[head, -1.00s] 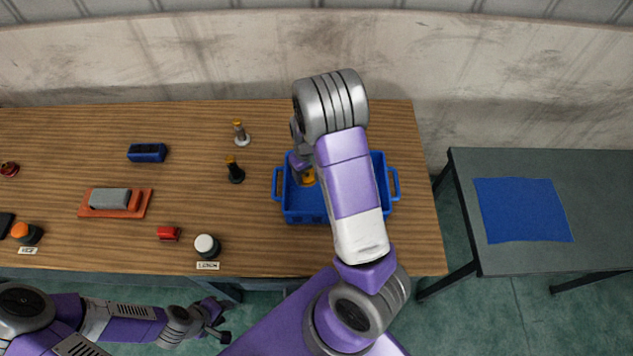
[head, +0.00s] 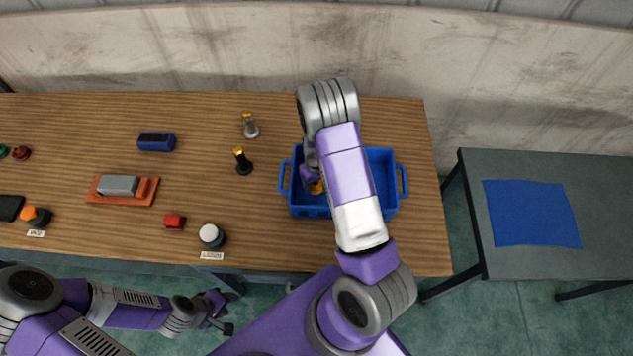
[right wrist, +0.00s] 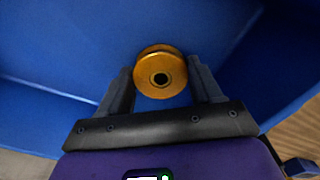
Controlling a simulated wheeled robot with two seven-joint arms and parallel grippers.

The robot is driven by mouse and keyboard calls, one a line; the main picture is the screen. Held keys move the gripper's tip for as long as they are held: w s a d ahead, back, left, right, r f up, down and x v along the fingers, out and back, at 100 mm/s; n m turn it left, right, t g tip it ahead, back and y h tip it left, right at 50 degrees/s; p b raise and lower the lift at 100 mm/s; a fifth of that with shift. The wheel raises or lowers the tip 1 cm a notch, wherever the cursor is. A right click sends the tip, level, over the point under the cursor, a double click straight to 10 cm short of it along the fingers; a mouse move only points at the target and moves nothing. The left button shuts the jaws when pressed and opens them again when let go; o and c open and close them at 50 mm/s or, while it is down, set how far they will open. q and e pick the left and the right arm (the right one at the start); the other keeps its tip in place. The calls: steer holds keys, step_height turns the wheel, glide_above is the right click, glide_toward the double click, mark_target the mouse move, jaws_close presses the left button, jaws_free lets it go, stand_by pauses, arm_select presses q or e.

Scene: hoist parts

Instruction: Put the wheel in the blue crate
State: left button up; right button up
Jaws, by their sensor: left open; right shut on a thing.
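The blue crate (head: 391,207) stands on the wooden table, right of its middle. My right arm reaches over it and hides part of its inside. The wheel (right wrist: 161,73) is a golden disc with a dark centre hole. My right gripper (right wrist: 162,80) is shut on it, with one finger on each side, and blue crate walls surround it in the right wrist view. In the head view the wheel (head: 316,188) shows as a small orange patch inside the crate's outline. My left gripper (head: 220,309) is open and empty, in front of the table's near edge.
Left of the crate stand a black post (head: 243,163) and a grey post (head: 250,127), both with yellow tops. A side table (head: 610,200) with a blue cloth (head: 530,213) stands right.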

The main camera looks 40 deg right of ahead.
mark_target(317, 185)
steer(key=o, duration=1.5)
steer(key=shift+f, duration=0.1)
steer(key=shift+o, duration=0.2)
step_height(317, 185, up, 12)
steer(key=p, duration=0.1)
